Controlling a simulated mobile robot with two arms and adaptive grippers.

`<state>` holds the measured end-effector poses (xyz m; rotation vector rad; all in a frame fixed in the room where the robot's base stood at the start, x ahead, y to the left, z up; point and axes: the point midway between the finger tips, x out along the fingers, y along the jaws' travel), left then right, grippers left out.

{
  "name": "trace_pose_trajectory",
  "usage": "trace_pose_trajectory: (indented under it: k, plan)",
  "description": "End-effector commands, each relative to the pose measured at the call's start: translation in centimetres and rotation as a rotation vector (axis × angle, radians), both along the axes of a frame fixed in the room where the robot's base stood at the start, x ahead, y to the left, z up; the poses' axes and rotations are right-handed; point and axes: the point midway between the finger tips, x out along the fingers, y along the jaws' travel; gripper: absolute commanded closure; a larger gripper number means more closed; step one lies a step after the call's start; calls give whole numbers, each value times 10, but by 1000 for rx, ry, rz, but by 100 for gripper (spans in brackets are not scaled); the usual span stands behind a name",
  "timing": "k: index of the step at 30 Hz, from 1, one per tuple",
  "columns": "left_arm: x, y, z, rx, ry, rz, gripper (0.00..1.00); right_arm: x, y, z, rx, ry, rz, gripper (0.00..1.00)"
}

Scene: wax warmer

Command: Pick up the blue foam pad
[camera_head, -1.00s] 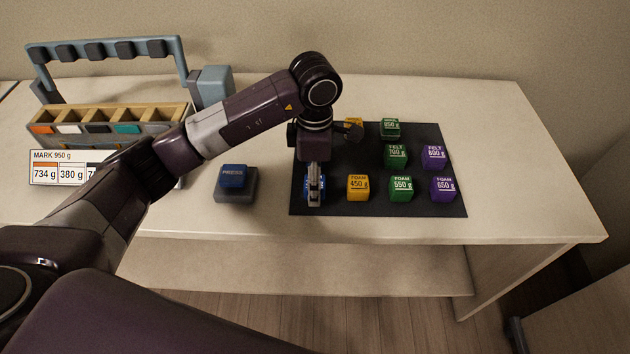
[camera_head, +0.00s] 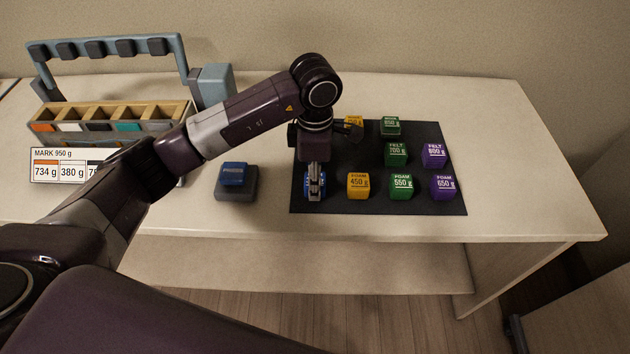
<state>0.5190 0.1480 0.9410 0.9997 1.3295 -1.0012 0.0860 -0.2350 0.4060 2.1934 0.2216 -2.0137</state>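A blue block (camera_head: 307,192), which appears to be the foam pad, sits at the front left corner of the dark mat (camera_head: 335,203). Its label is hidden behind my gripper. My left gripper (camera_head: 314,192) points down at this block, with blue showing on both sides of the fingers. I cannot tell whether the fingers are shut on it or still apart. The block appears to rest on the mat. My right gripper is not in view.
Yellow (camera_head: 358,187), green (camera_head: 401,188) and purple (camera_head: 443,189) foam blocks stand to the right on the mat, with felt blocks behind. A blue press button (camera_head: 233,174) is left of the mat. A compartment rack (camera_head: 110,112) stands back left. The table's right side is clear.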

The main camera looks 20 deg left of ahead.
Motion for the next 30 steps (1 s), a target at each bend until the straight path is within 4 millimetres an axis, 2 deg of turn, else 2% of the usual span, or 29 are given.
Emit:
trace_pose_trajectory:
  k: [5,8,11,14,15,21,27,30]
  plan:
    - [1,0,12,0,-3,0,90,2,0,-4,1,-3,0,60]
    - [2,0,26,-1,-5,0,90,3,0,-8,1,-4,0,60]
    - [2,0,49,-2,-9,0,90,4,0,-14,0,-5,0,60]
    - [3,0,80,-1,-11,-1,90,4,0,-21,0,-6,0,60]
    - [2,0,94,1,-11,0,90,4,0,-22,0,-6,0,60]
    - [2,1,141,2,-9,1,90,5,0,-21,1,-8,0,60]
    - [1,0,176,0,-5,2,90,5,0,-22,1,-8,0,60]
    - [1,0,187,1,-3,1,90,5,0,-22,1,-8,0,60]
